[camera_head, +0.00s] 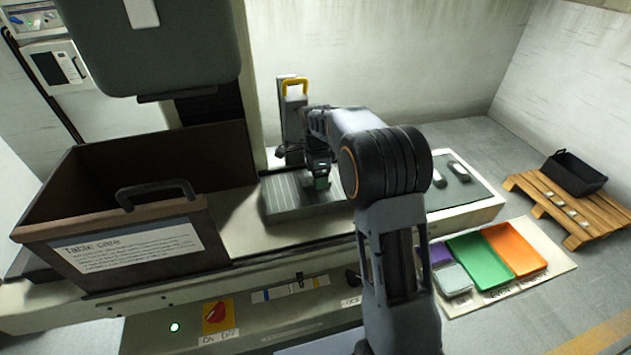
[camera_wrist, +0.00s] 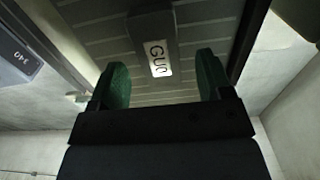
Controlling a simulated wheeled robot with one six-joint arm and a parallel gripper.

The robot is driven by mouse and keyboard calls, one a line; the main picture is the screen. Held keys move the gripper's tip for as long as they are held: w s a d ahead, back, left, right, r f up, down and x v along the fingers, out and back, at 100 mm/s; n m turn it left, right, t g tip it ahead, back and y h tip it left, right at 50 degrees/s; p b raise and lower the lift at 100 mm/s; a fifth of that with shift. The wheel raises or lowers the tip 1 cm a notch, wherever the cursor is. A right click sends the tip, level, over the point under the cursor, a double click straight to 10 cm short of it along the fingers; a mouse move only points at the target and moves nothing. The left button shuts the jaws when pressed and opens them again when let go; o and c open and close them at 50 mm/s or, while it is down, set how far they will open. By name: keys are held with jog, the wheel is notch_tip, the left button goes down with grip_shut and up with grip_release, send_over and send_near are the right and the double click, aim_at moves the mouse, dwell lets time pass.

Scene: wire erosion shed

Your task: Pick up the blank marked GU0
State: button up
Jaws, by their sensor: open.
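The blank marked GU0 (camera_wrist: 157,32) is a dark grey bar with a white label, seen in the wrist view against a grooved grey plate. My gripper (camera_wrist: 160,82) is open, with its green-padded fingers apart on either side of the labelled end in the picture. I cannot tell whether they touch it. In the head view my gripper (camera_head: 320,182) is low over the grooved plate (camera_head: 283,203) on the machine table. The blank cannot be made out there, behind or under my gripper.
A large brown bin (camera_head: 55,228) labelled "Table care" stands left of the plate. Orange (camera_head: 513,249) and green (camera_head: 481,262) trays lie at right. A pallet (camera_head: 545,205) bears a black crate (camera_head: 574,175) and small pieces.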

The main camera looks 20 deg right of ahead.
jog(key=shift+f, duration=0.75)
grip_shut()
